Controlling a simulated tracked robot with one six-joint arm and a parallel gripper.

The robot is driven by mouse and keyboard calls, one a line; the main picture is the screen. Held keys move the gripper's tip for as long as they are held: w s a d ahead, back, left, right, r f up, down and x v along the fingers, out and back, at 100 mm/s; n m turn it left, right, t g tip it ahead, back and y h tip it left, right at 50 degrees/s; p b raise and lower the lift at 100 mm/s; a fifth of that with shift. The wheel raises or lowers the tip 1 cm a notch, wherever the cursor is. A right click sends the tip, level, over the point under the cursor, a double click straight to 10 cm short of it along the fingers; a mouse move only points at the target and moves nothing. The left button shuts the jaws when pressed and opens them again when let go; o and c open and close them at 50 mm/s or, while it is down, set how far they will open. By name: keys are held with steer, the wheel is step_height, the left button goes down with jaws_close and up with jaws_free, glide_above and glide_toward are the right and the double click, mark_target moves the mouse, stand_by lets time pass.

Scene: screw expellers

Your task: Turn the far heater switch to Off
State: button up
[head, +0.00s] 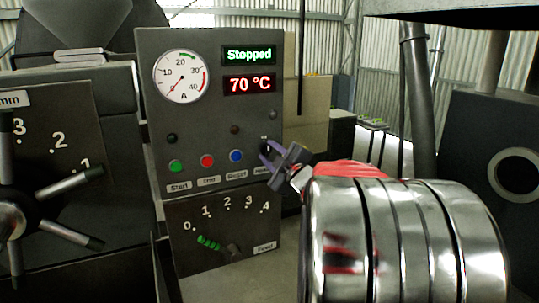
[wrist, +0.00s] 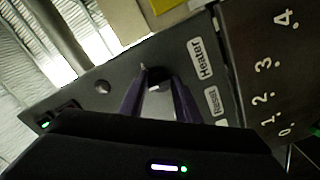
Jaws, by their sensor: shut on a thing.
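The heater switch (wrist: 158,76) is a small dark knob on the grey control panel, beside the "Heater" label (wrist: 202,58) in the wrist view. My gripper (wrist: 157,80) has its two purple fingers on either side of the knob, shut on it. In the head view my gripper (head: 270,153) reaches the lower right edge of the control panel (head: 205,120), and it hides the switch there. Which way the switch points cannot be read. The panel displays read "Stopped" (head: 249,55) and "70 °C" (head: 249,84).
Green (head: 176,166), red (head: 207,161) and blue (head: 236,156) buttons sit left of my gripper. Below is a speed lever with a green grip (head: 208,242). A spoked handwheel (head: 12,222) stands at the left. A machine with a round opening (head: 516,174) is at the right.

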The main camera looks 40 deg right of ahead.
steer(key=shift+w+a+n, duration=0.1)
steer(key=shift+a+n, duration=0.05)
steer(key=shift+n, duration=0.45)
steer(key=o, duration=1.1)
steer(key=shift+c, duration=0.2)
steer(key=v, duration=1.3)
steer(key=shift+s, duration=0.4)
steer(key=shift+w+a, duration=0.1)
